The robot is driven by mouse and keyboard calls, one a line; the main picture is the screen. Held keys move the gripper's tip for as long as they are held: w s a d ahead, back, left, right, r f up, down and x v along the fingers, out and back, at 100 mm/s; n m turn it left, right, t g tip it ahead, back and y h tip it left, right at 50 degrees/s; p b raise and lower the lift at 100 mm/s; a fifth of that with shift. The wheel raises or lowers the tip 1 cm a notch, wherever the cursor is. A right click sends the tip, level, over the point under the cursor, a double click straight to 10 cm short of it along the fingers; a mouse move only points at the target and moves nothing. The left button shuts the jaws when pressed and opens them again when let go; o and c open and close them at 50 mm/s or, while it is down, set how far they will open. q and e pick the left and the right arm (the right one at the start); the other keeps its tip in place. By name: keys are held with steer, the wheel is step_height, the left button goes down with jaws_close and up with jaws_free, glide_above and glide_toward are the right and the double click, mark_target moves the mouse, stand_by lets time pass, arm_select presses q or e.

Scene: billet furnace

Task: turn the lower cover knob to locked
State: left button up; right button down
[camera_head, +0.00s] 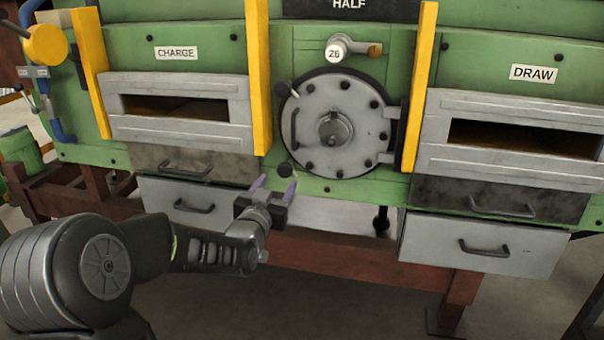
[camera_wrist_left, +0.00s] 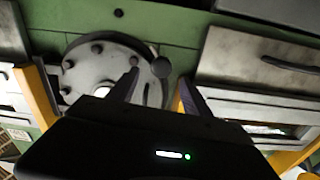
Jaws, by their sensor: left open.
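The round grey cover (camera_head: 340,125) with bolts around its rim is closed on the green furnace front. The lower cover knob (camera_head: 285,170) is a small dark knob at the cover's lower left edge. A similar upper knob (camera_head: 281,89) sits at its upper left. My left gripper (camera_head: 275,184) is open, with its purple fingers pointing up just below the lower knob. In the left wrist view the knob (camera_wrist_left: 160,67) shows between and just beyond the fingertips (camera_wrist_left: 159,77); I cannot tell whether they touch it. My right gripper is not in view.
The charge opening (camera_head: 175,107) and draw opening (camera_head: 520,137) flank the cover, with yellow posts (camera_head: 258,75) beside it. Drawers with handles, such as the lower right one (camera_head: 485,245), lie below. A numbered knob (camera_head: 338,50) is above the cover. The floor in front is clear.

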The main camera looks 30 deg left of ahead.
mark_target(284, 173)
arm_select(q)
steer(key=b+x, duration=0.3)
steer(key=x, duration=0.3)
steer(key=shift+w+a+f, duration=0.15)
steer(key=shift+a, duration=0.05)
steer(key=shift+w+a, duration=0.25)
steer(key=shift+w, duration=0.45)
steer(key=shift+c, duration=0.4)
jaws_close()
